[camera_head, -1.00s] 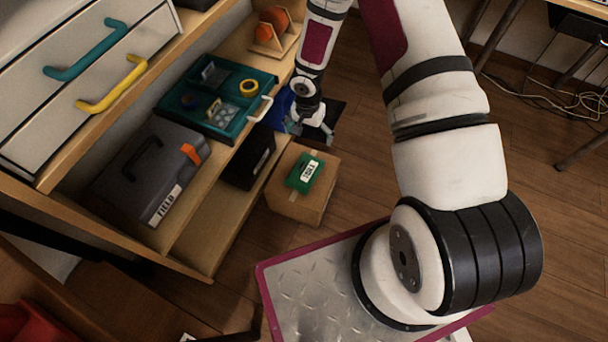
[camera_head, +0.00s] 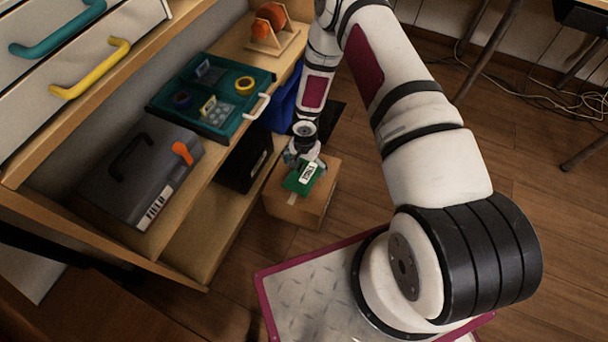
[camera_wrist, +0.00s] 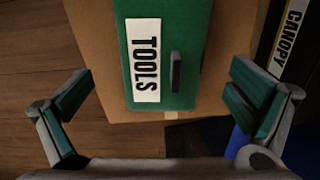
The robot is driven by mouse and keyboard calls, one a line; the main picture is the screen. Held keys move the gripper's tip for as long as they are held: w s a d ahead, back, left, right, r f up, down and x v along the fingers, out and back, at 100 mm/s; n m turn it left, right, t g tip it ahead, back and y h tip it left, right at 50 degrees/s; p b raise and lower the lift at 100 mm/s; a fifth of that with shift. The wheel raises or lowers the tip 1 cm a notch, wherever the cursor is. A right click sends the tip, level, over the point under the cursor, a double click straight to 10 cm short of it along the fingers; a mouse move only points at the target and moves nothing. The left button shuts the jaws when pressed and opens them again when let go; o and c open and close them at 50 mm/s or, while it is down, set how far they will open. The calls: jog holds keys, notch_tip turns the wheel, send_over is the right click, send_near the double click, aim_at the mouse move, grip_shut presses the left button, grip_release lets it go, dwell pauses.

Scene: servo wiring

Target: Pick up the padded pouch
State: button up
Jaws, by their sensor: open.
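A green case labelled TOOLS (camera_head: 303,178) lies on top of a cardboard box (camera_head: 300,207); I cannot tell for certain whether it is the padded pouch. My gripper (camera_head: 304,160) is just above its far end. In the wrist view the green case (camera_wrist: 190,50) reaches down from the top edge, its white label and a small dark handle facing me. My gripper (camera_wrist: 160,104) is open and empty there, one finger on each side of the case and apart from it.
A black case labelled CANOPY (camera_wrist: 285,45) stands right of the box in the wrist view. Shelves hold a grey FIELD toolbox (camera_head: 140,172) and a teal tray (camera_head: 168,98) with small items. A blue object (camera_head: 286,105) is behind my gripper. Floor right of the box is clear.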

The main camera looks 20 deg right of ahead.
aim_at(304, 171)
notch_tip(304, 171, down, 4)
jog(key=shift+a+f+b, duration=0.15)
jog(key=shift+f+b, duration=0.05)
jog(key=shift+b, duration=0.65)
jog(key=c, duration=1.3)
jog(key=shift+r, duration=0.1)
